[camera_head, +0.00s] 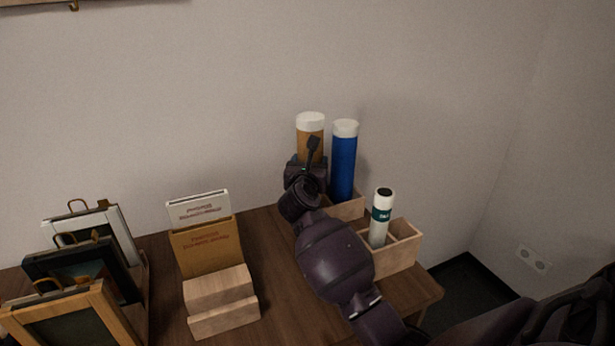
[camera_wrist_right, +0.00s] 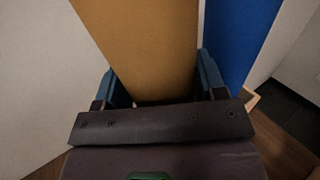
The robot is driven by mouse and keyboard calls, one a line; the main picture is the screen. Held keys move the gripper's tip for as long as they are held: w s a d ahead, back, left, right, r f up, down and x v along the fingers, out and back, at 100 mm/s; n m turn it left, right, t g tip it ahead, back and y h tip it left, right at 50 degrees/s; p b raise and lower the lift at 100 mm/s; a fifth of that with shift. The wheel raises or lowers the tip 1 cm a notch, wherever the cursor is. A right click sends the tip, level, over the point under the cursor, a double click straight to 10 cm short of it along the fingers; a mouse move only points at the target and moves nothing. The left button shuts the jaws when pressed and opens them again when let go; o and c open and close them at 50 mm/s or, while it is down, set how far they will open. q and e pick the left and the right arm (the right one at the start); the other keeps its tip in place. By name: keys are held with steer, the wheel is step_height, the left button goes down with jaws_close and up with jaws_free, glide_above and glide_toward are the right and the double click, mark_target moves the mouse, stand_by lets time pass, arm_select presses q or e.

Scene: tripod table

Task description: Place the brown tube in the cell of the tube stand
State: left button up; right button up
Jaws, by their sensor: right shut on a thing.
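The brown tube (camera_head: 311,143) with a white cap is upright in my right gripper (camera_head: 306,163), left of the blue tube. In the right wrist view the brown tube (camera_wrist_right: 150,45) fills the space between the two fingers of my right gripper (camera_wrist_right: 160,85), which is shut on it. The wooden tube stand (camera_head: 400,258) is at the table's right end, partly behind my right arm. The blue tube (camera_head: 344,165) and a white tube with a green band (camera_head: 380,222) stand in it. The brown tube's lower end is hidden, so I cannot tell whether it is in a cell. My left gripper is not in view.
A wooden holder (camera_head: 223,303) with a brown and a white booklet stands left of my arm. Several picture frames (camera_head: 62,320) stand at the far left. The wall (camera_head: 250,90) is close behind the tubes. The table (camera_head: 170,290) ends just right of the stand.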

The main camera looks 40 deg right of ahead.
step_height(320, 180, down, 3)
steer(key=shift+b, duration=0.3)
steer(key=shift+f, duration=0.15)
steer(key=o, duration=1)
steer(key=shift+c, duration=0.2)
